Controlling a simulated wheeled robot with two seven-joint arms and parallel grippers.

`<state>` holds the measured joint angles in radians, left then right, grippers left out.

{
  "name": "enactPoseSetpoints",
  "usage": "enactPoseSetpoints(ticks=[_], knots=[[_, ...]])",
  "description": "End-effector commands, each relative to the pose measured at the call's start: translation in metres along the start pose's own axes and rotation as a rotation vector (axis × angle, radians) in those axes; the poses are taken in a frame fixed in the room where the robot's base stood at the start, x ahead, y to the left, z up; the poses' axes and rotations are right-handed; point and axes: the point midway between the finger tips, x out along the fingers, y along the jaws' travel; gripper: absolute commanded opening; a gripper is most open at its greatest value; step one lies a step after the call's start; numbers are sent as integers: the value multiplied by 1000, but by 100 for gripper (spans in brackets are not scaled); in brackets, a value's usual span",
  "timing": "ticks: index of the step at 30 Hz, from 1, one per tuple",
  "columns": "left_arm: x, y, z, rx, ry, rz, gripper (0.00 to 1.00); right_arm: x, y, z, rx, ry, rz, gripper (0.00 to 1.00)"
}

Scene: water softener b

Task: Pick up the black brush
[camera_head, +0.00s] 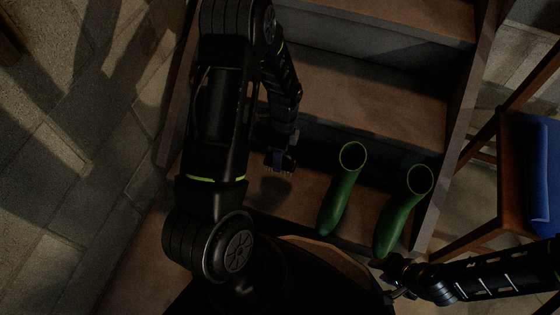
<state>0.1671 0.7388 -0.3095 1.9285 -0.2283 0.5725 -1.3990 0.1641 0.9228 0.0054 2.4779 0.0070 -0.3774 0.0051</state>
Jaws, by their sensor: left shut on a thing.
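My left gripper (281,152) is at the middle of the picture, above a lower wooden step. It is shut on a small dark thing with a row of short pale bristles along its lower edge, which looks like the black brush (278,168). The brush seems to be off the step, with a dark shadow patch below it. Much of the brush is hidden in the dark gripper. My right gripper (384,279) is at the lower right, near the green boots, with its fingers apart and nothing seen between them.
Two green boots (342,190) (404,210) stand on the step right of the brush. Wooden steps (370,85) rise behind, with side boards. A wooden chair with a blue cushion (540,172) is at the right. Stone floor (75,150) lies open at the left.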

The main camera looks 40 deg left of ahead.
Motion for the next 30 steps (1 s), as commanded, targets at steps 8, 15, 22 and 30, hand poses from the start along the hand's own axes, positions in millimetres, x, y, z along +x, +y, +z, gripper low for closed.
enactPoseSetpoints(ticks=[8,15,22,30], knots=[[-38,8,0,1,0,0,0,-16,-5,2,-1,-10,0,36],[-38,8,0,1,-1,1,0,-16,-5,2,-1,-10,0,36],[-38,8,0,1,0,1,0,-16,-5,2,-1,-10,0,36],[-38,8,0,1,0,1,30,-16,-5,2,-1,-10,0,36]])
